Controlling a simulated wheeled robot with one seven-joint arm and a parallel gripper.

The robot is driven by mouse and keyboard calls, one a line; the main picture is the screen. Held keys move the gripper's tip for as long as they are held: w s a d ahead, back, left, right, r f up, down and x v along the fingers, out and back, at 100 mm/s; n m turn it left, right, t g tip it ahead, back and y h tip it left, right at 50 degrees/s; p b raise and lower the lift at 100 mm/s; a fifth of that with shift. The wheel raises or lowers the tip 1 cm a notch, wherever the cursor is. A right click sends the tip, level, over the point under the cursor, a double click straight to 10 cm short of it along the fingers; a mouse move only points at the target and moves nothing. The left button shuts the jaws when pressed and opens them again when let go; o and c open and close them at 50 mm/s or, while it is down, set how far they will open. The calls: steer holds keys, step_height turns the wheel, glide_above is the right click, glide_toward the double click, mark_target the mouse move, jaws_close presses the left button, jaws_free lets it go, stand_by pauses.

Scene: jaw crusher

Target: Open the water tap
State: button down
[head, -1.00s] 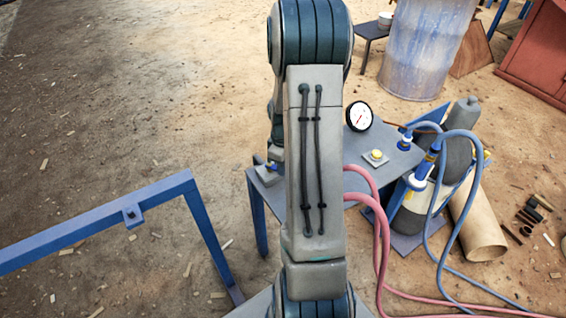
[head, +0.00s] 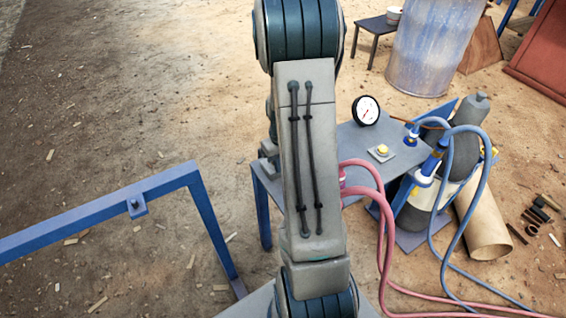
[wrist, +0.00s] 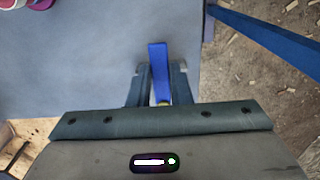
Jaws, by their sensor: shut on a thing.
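The tap's blue lever handle (wrist: 158,70) stands out from between my gripper's fingers in the wrist view, over the grey table top. My gripper (wrist: 160,92) is shut on this handle, one dark finger on each side of it. A small brassy part (wrist: 163,102) shows at the handle's base. The rest of the tap is hidden behind the gripper body. In the head view my arm covers most of this spot, so the handle cannot be made out there.
The grey table (head: 355,155) carries a round gauge (head: 366,110) and a yellow button (head: 382,150). Pink hoses (head: 383,240), blue hoses (head: 440,255) and a grey cylinder (head: 468,125) lie to the right. A blue rail (head: 100,215) stands at left, with open ground behind it.

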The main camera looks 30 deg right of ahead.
stand_by(0.3)
steer(key=c, duration=1.3)
jaws_free()
step_height(320, 180, up, 14)
steer(key=shift+f+p, duration=0.1)
steer(key=shift+p, duration=0.8)
steer(key=s+a+r+t+p, duration=0.1)
steer(key=s+a+r+p, duration=0.2)
steer(key=a+r, duration=0.3)
steer(key=s+a+r+t+p, duration=0.1)
steer(key=s+a+r+p, duration=0.2)
steer(key=s+a+r, duration=0.3)
steer(key=s+a+r+p, duration=0.3)
steer(key=s+a+r, duration=0.2)
steer(key=a+r, duration=0.1)
steer(key=shift+s+a+t+p, duration=0.15)
steer(key=shift+a+t+p, duration=0.25)
steer(key=shift+a, duration=0.05)
